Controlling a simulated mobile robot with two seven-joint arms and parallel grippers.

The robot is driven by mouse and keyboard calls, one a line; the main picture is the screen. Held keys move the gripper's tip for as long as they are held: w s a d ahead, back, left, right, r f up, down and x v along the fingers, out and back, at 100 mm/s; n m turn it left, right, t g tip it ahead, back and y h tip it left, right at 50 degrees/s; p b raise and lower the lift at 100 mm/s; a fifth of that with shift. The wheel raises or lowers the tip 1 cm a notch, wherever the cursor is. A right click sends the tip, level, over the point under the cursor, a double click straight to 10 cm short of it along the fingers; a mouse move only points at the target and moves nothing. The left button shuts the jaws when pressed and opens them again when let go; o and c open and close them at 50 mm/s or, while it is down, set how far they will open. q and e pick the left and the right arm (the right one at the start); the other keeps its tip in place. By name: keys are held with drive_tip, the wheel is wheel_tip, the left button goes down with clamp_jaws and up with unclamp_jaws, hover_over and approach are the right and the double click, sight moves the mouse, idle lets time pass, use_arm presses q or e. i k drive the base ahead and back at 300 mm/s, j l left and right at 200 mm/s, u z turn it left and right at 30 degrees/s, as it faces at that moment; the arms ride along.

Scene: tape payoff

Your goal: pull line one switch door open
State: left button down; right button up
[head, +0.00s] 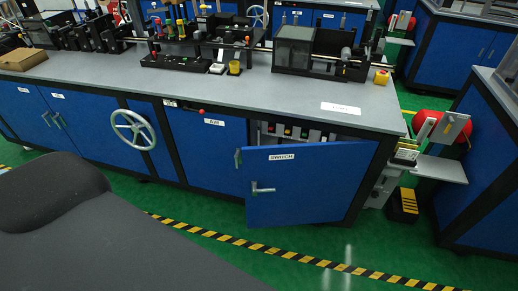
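The blue switch door (312,182) with its white SWITCH label (282,156) stands partly open at the right part of the long bench. It is swung out from the cabinet front, with its free edge to the left. Its metal lever handle (263,189) is near that free edge. Through the gap above the door, a row of switches (297,133) with small coloured parts shows inside; the lower inside is hidden by the door. Neither of my grippers is in view. A large dark grey part, probably mine, fills the lower left.
The AIR door (212,150) beside it is closed. A grey handwheel (133,130) sticks out farther left. A yellow-and-black floor stripe (290,255) runs in front. A side shelf (440,168) and yellow-black pedal (408,203) stand right. Green floor before the door is clear.

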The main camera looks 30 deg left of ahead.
sight(315, 182)
drive_tip(key=j+z, duration=0.65)
drive_tip(key=z, duration=0.2)
drive_tip(key=j+z, duration=0.15)
drive_tip(key=j, duration=0.3)
drive_tip(key=k+j+z, duration=0.2)
drive_tip(key=j, duration=0.25)
drive_tip(key=k+j, duration=0.1)
drive_tip(key=j, duration=0.7)
drive_tip(key=k+j, duration=0.15)
drive_tip(key=j, duration=0.25)
drive_tip(key=k+j+z, duration=0.1)
drive_tip(key=j, duration=0.3)
